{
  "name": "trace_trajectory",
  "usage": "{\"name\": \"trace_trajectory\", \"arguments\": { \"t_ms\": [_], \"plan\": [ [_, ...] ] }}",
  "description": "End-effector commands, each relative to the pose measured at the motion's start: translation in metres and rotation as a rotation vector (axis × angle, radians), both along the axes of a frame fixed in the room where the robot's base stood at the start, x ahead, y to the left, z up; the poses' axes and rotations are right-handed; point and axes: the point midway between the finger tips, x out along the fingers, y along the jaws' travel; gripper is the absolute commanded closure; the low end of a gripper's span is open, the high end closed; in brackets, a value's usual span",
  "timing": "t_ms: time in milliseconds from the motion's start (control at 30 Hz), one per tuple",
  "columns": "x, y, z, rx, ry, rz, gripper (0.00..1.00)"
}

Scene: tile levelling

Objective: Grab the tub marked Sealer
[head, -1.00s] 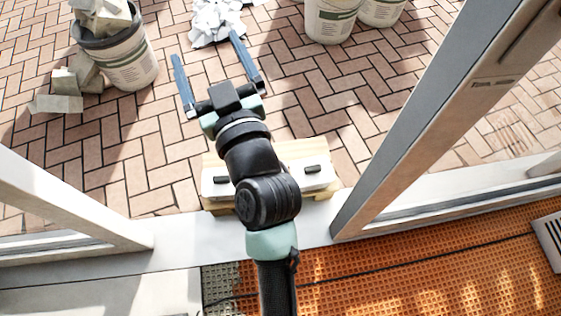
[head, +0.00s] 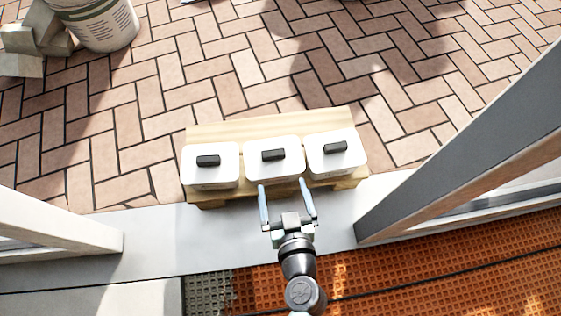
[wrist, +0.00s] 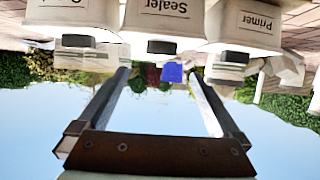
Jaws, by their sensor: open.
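Three white tubs with black lid handles stand in a row. The middle tub shows the word Sealer upside down in the wrist view (wrist: 170,18); it is the middle tub in the head view (head: 274,168). The Primer tub (wrist: 250,22) is right of it in the wrist view; the label of the other outer tub (wrist: 75,14) is cut off. My gripper (head: 283,185) is open and empty, its fingertips at the near edge of the Sealer tub in the head view. The wrist view shows its fingers (wrist: 160,73) spread apart, with the Sealer handle between their lines.
The tubs stand close together on a wooden stand (head: 270,127) just beyond the pale sill (head: 160,235). Frame posts (head: 470,150) rise at left and right. Orange matting (head: 430,265) lies on the near side. A bucket (head: 105,25) and blocks stand upper left on open brick paving.

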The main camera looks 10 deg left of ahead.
Motion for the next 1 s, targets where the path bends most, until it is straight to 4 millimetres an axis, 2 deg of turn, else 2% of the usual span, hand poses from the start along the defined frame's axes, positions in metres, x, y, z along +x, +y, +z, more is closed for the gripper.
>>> {"name": "trace_trajectory", "arguments": {
  "t_ms": [133, 400, 667, 1000],
  "plan": [
    [0.009, 0.005, -0.009, 0.0, 0.002, 0.001, 0.0],
    [0.049, 0.023, -0.027, 0.0, 0.002, 0.001, 0.0],
    [0.066, 0.03, -0.033, -0.001, 0.003, 0.001, 0.0],
    [0.104, 0.05, -0.045, -0.001, 0.003, 0.0, 0.0]
  ]
}}
